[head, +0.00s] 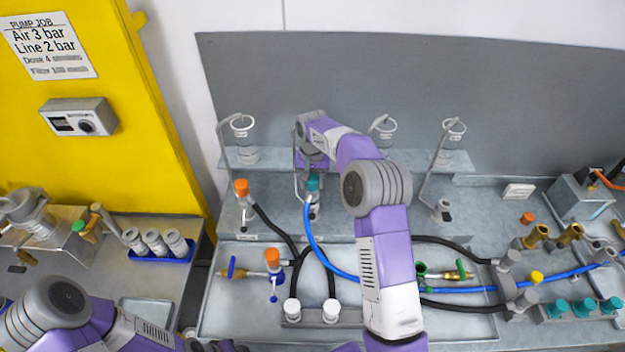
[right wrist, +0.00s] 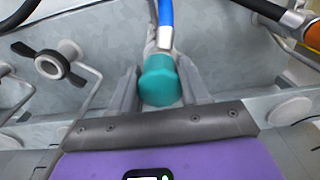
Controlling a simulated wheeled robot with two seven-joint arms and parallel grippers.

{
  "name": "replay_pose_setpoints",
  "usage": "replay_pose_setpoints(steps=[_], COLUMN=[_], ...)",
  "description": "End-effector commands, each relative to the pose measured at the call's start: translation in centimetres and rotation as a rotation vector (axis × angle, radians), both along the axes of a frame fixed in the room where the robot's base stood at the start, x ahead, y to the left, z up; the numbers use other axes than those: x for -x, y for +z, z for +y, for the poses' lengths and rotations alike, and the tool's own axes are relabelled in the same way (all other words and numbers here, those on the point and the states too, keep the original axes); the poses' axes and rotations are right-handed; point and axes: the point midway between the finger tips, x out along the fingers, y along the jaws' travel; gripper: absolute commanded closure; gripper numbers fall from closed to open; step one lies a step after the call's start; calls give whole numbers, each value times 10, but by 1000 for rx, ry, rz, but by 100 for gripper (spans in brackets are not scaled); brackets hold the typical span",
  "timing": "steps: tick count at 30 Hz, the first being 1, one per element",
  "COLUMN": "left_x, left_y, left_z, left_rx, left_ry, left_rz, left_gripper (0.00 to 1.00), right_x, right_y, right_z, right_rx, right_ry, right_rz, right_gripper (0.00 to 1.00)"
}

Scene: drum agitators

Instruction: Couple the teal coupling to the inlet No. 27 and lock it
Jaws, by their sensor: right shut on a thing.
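My right gripper (right wrist: 160,82) is shut on the coupling (right wrist: 160,80), with a finger on each side in the right wrist view. A pale metal stub (head: 314,208) shows just below the coupling in the head view. No number is readable on it, and I cannot tell whether the coupling is seated or locked. My left arm is at the lower left; its fingers are out of view.
An orange coupling (head: 241,188) with a black hose stands on the left station. A free inlet with a dark lever (head: 445,210) is at the right station. Valve fittings (head: 272,260) lie in the front tray. Teal and brass fittings (head: 583,308) stand at right.

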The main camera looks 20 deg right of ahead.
Motion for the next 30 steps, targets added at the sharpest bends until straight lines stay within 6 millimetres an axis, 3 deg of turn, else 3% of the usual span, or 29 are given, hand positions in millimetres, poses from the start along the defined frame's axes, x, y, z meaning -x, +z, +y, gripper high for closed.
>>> replay_pose_setpoints(steps=[13, 30], left_x=[0, 0], left_y=[1, -11], left_z=[0, 0], left_rx=[0, 0], left_ry=[0, 0], left_rz=[0, -1], left_gripper=[49, 49], right_x=[0, -1], right_y=[-2, -23], right_z=[0, 0], right_rx=[0, 0], right_ry=[0, 0], right_rz=[-1, -2], right_gripper=[100, 100])
